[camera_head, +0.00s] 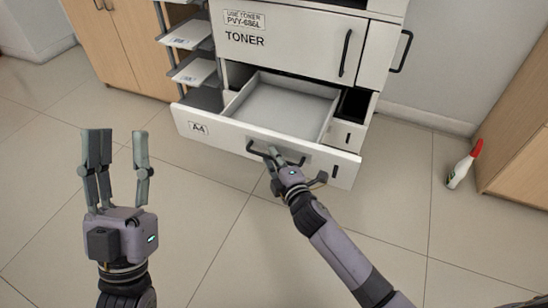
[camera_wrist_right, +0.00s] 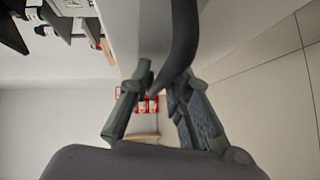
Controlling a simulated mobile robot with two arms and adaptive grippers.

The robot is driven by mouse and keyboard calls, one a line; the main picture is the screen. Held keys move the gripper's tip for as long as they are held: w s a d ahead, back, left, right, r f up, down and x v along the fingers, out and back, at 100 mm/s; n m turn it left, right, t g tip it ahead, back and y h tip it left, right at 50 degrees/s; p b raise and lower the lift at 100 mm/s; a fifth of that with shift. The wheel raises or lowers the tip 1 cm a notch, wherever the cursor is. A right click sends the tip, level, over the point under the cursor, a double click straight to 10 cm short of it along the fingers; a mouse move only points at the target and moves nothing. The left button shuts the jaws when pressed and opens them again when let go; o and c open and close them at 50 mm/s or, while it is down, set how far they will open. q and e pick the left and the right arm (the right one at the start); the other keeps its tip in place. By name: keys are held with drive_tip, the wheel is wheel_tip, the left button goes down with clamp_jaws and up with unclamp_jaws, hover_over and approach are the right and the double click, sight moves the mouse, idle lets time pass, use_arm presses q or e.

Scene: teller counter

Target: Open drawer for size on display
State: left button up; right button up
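The printer's white drawer marked A4 (camera_head: 227,136) is pulled out in the head view, showing an empty grey paper tray (camera_head: 282,104). My right gripper (camera_head: 273,156) is at the dark handle (camera_head: 255,150) on the drawer front. In the right wrist view the dark handle (camera_wrist_right: 181,45) passes between the fingers of my right gripper (camera_wrist_right: 158,80), which look closed around it. My left gripper (camera_head: 119,134) is open and empty, raised over the floor left of the drawer. The size display is not visible in these frames.
The TONER door (camera_head: 285,42) above is shut. A smaller drawer front (camera_head: 345,135) is at the right. Shelves with paper (camera_head: 190,71) and a wooden cabinet (camera_head: 125,40) stand left. The tiled floor in front is clear.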

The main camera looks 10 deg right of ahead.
drive_tip(key=shift+o, duration=1)
drive_tip(key=v, duration=1.2)
